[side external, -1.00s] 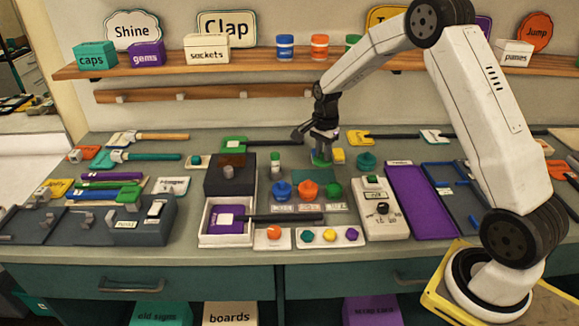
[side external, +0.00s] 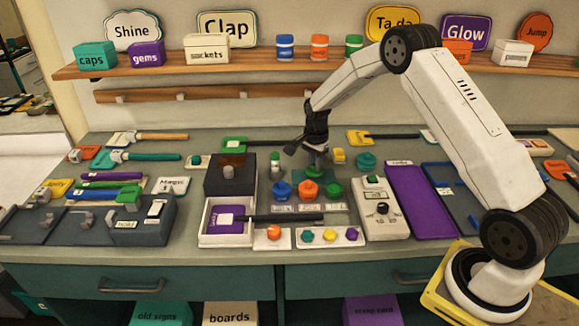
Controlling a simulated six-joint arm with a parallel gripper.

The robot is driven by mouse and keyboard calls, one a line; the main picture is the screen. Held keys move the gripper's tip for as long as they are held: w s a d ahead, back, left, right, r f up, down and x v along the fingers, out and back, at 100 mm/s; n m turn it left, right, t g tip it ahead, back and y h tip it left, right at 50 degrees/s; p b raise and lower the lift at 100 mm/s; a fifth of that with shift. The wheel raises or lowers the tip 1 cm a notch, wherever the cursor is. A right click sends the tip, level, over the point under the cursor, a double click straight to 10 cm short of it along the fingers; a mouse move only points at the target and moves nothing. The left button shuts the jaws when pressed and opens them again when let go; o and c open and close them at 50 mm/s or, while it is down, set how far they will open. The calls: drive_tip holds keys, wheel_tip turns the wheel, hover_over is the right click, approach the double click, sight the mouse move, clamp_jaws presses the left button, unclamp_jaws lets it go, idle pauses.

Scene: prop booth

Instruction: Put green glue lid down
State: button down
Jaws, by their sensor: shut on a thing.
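My gripper (side external: 316,163) is shut on a small green lid (side external: 316,173), which shows just beneath the fingers. The fingers cover much of the lid. It is over the teal mat area, just behind the orange knobbed piece (side external: 308,190); I cannot tell whether it touches the surface below. A small pale bottle (side external: 275,167) stands upright to the left of my gripper, apart from it.
Blue (side external: 282,190) and green (side external: 333,190) knobbed pieces flank the orange one, close in front. A dark box (side external: 230,180) stands left. A yellow block (side external: 338,156) and a teal knobbed piece (side external: 366,161) are close on the right.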

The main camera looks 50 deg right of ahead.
drive_tip(key=shift+f, duration=0.6)
drive_tip(key=shift+f, duration=0.15)
drive_tip(key=c, duration=0.6)
unclamp_jaws()
drive_tip(key=shift+o, duration=0.2)
wheel_tip(320, 180, up, 12)
drive_tip(key=shift+r, duration=0.2)
drive_tip(key=shift+a, duration=0.1)
